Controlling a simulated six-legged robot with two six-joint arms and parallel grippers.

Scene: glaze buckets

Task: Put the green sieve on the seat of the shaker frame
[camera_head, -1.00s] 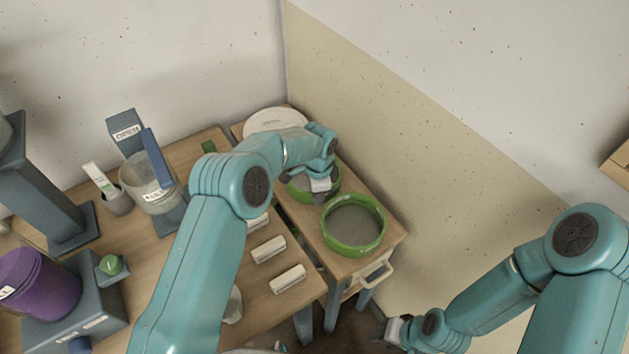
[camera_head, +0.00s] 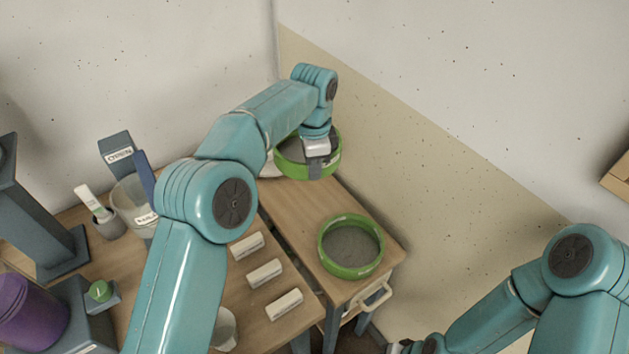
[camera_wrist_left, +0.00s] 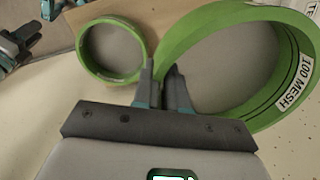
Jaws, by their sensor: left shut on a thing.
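My left gripper (camera_head: 317,163) is shut on the rim of a green sieve (camera_head: 291,168) and holds it above the far end of the small wooden cart. In the left wrist view the fingers (camera_wrist_left: 161,75) pinch the wall of this sieve (camera_wrist_left: 262,118), which bears a "100 MESH" label. A second green sieve (camera_head: 350,268) rests on the cart's near end; it also shows in the left wrist view (camera_wrist_left: 84,58). A blue-grey upright marked "OPEN" (camera_head: 117,152) stands at the left; I cannot tell if it belongs to the shaker frame. My right gripper (camera_head: 398,347) is mostly cut off at the bottom edge.
Several white labelled blocks (camera_head: 265,273) lie along the table's right side. A clear bucket (camera_head: 130,200), a cup with a white tag (camera_head: 107,225), a green button (camera_head: 100,291) and a purple bucket (camera_head: 30,312) stand at the left. The cart's middle top (camera_head: 300,215) is clear.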

